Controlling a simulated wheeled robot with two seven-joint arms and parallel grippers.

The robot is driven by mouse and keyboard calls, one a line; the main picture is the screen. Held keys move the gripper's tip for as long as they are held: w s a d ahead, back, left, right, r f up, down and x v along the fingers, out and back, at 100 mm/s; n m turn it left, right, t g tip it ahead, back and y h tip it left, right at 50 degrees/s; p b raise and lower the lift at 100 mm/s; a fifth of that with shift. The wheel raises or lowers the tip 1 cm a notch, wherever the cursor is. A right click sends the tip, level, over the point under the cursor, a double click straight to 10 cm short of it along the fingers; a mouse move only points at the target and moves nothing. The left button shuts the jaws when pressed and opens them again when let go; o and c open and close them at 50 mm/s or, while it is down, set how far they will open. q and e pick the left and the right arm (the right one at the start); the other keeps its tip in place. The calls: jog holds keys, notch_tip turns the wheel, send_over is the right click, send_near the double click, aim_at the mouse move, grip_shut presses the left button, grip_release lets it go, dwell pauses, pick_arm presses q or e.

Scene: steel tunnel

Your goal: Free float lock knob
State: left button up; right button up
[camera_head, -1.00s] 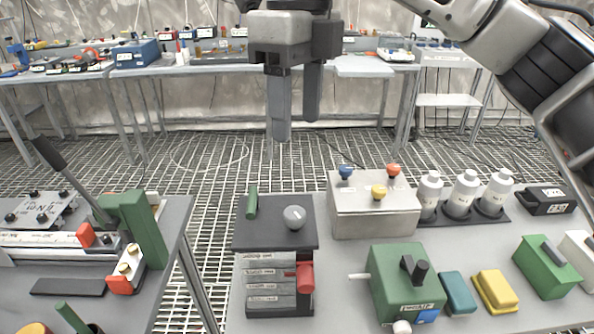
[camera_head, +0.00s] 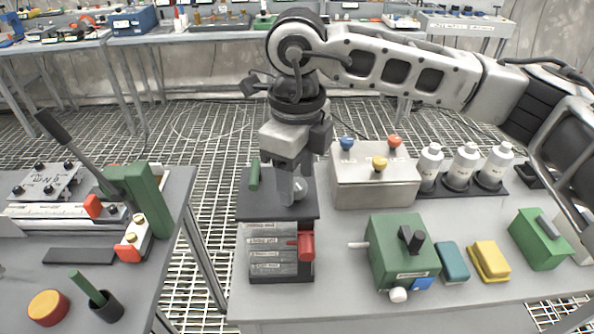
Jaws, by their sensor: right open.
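A grey round knob (camera_head: 300,190) sits on the dark top plate of a block of stacked labelled grey layers (camera_head: 268,250). A short green handle (camera_head: 254,175) stands at the plate's back left, and a red knob (camera_head: 305,244) sticks out from the block's front right. My right gripper (camera_head: 294,192) points down over the plate, right at the grey knob, with its fingers apart. One finger partly hides the knob. I cannot tell whether the fingers touch it. My left gripper is not in view.
Right of the block are a beige box with coloured knobs (camera_head: 375,184), a green box (camera_head: 402,255) and several white bottles (camera_head: 462,165). A gap separates this table from the left bench with its green upright (camera_head: 148,200). The table's front edge is clear.

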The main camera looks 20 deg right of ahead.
jog(key=shift+f, duration=0.35)
jog(key=c, duration=1)
